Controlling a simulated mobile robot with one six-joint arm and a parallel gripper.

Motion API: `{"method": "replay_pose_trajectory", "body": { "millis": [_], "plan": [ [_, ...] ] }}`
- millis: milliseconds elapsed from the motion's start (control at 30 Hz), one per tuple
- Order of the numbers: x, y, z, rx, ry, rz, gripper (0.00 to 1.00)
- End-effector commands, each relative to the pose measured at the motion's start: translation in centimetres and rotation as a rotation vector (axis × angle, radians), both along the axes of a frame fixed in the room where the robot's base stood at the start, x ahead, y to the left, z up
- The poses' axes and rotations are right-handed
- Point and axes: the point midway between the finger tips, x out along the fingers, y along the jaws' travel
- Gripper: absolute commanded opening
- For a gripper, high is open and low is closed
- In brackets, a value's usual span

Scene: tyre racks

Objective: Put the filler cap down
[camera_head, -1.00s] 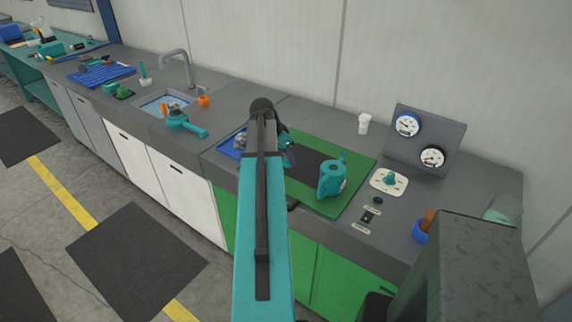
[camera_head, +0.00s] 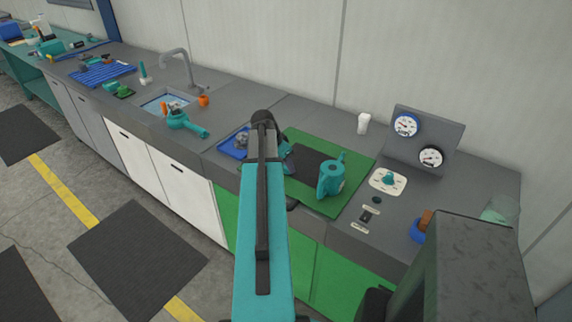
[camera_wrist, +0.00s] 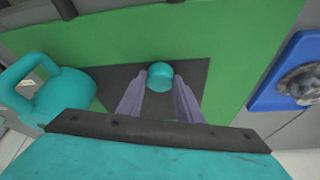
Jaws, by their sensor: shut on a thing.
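The filler cap (camera_wrist: 160,76) is a small round teal piece between the tips of my gripper (camera_wrist: 160,90) in the wrist view. The purple-grey fingers are shut on it. It is over the dark pad (camera_wrist: 120,78) on the green mat (camera_wrist: 140,38); I cannot tell whether it touches the pad. In the head view, my arm largely hides the gripper and I cannot make out the cap. A teal can with a handle (camera_head: 331,178) stands on the mat's right part; it also shows at the left of the wrist view (camera_wrist: 55,97).
A blue tray (camera_head: 229,150) with a grey part lies left of the mat. A gauge panel (camera_head: 428,140), a white cup (camera_head: 363,123) and a plate with a teal knob (camera_head: 388,181) are to the right. A sink (camera_head: 163,102) is farther left.

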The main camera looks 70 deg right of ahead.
Motion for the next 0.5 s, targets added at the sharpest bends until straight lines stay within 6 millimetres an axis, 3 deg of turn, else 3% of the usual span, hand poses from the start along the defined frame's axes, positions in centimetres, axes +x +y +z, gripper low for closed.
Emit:
{"method": "replay_pose_trajectory", "body": {
  "millis": [100,133,233,500],
  "plan": [
    [0.0,0.0,-0.34,0.0,0.0,0.0,0.11],
    [0.0,0.0,-0.33,0.0,0.0,0.0,0.34],
    [0.0,0.0,-0.25,0.0,0.0,0.0,0.51],
    [0.01,0.01,-0.23,0.0,0.0,0.0,0.51]
  ]
}}
